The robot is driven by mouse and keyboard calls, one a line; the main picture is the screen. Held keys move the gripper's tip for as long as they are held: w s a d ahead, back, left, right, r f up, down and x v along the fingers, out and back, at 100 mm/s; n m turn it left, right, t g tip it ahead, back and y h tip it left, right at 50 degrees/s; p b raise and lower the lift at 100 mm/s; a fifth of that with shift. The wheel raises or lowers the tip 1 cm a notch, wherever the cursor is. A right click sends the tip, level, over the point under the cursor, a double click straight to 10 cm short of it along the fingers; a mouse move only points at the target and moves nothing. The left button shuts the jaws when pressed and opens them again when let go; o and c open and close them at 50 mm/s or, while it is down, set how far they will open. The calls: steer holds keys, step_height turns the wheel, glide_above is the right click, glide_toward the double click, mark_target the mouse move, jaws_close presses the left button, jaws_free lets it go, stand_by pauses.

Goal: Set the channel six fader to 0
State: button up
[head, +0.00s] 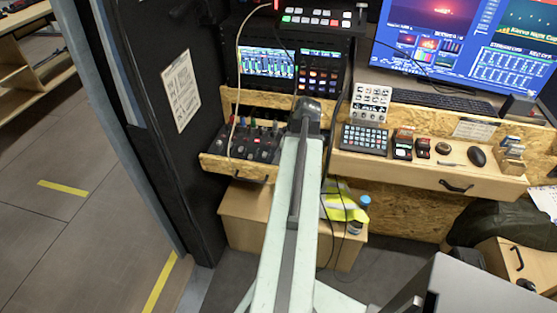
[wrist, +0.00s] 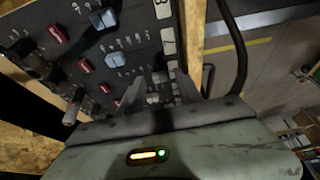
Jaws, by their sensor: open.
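A dark control panel with several coloured knobs or caps lies in the plywood drawer left of my arm in the head view (head: 250,142). In the wrist view the panel (wrist: 120,43) fills the upper left, tilted, with red, blue and black caps and white markings too small to read. I cannot tell which control is the channel six fader or where it is set. My gripper (wrist: 157,90) is open, its two grey fingers over the panel's lower right part. Nothing is clearly held, and I cannot tell whether the fingers touch a control. In the head view my arm hides the fingers.
The plywood drawer (head: 212,165) rims the panel. To the right, a wooden shelf holds a button pad (head: 365,139), a mouse (head: 478,157) and a keyboard (head: 443,99). A pale cable (head: 237,75) hangs over the panel. Open floor (head: 75,235) lies at left.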

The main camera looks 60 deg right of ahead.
jaws_close()
stand_by(1.3)
